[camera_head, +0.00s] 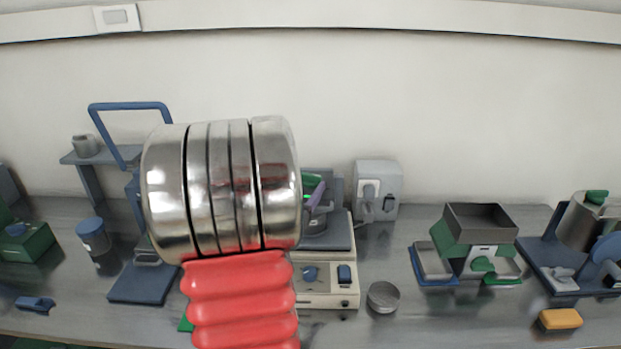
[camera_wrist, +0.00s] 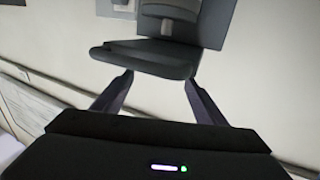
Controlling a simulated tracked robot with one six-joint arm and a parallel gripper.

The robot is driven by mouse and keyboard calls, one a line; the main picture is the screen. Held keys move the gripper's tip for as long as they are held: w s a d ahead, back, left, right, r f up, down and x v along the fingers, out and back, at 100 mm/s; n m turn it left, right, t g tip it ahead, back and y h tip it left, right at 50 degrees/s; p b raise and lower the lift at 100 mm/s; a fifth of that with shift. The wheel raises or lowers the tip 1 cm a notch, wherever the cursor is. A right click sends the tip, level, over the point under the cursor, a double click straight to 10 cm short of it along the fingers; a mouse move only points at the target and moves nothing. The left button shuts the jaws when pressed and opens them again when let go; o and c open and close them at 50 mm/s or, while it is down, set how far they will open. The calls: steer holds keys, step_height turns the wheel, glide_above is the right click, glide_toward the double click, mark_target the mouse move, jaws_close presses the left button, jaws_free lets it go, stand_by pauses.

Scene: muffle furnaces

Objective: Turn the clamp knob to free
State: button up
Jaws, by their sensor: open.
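I cannot tell for sure which part is the clamp knob. In the head view a cream device (camera_head: 325,299) with a blue knob (camera_head: 310,274) and a dark blue control (camera_head: 345,274) on its front stands right of my arm, partly hidden by it. A purple finger of my gripper (camera_head: 318,194) seems to show above it, beside a green part. In the wrist view my gripper (camera_wrist: 158,82) is open, its two dark fingers apart. A dark grey rounded slab (camera_wrist: 145,60) with a post above it lies beyond the fingertips. I cannot tell whether they touch it.
A grey box (camera_head: 378,190) stands behind, right of the cream device. A round metal dish (camera_head: 383,297) lies on the bench in front. A blue stand (camera_head: 128,106) is at left; a green-grey apparatus (camera_head: 480,225) and a yellow block (camera_head: 560,319) are at right.

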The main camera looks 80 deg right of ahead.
mark_target(310, 177)
steer(key=d, duration=0.4)
steer(key=s+d, duration=0.1)
steer(key=d, duration=0.1)
steer(key=shift+w, duration=0.1)
steer(key=shift+c, duration=0.6)
